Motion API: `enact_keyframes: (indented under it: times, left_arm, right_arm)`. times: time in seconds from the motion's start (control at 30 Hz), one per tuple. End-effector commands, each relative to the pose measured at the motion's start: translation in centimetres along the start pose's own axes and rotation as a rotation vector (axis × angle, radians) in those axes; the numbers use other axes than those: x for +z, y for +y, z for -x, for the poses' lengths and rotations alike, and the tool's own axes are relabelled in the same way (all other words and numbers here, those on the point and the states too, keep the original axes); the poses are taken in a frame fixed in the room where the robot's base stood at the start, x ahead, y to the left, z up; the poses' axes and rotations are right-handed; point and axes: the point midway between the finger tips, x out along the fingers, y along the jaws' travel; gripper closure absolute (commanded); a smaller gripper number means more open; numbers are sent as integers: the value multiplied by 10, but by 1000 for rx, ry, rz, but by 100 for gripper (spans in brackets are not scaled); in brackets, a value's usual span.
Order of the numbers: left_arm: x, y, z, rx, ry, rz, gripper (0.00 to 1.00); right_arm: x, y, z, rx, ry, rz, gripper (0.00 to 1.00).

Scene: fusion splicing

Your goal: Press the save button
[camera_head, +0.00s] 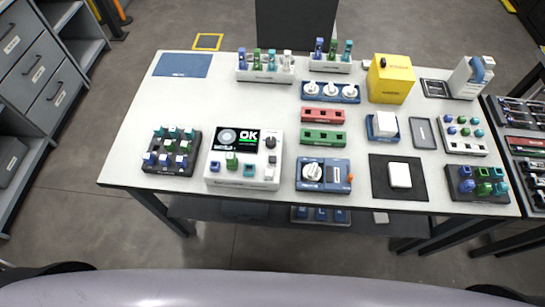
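A white device (216,181) stands at the front left of the table, its screen (237,140) lit with a green and white "OK" and a round grey picture. Below the screen are a blue piece (215,167), a raised green block (231,160), a teal piece (248,169) and a pale piece (268,172). A dark knob (270,142) sits right of the screen. The labels are too small to read, so I cannot tell which piece is the save button. Neither of my grippers is in view.
A black tray of coloured blocks (172,169) stands left of the device. A blue unit with a white dial (312,172) stands to its right. Racks, a yellow box (390,78) and other units fill the back and right. The white table (130,140) is bare at its left.

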Motion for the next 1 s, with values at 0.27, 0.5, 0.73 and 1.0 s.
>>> enact_keyframes:
  times: [0.27,0.5,0.73,1.0]
  left_arm:
    - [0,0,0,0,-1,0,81]
    - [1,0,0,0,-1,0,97]
    - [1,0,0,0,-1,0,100]
    - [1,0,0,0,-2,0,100]
  right_arm:
    - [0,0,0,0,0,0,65]
    - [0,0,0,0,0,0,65]
    - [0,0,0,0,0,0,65]
    - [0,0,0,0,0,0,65]
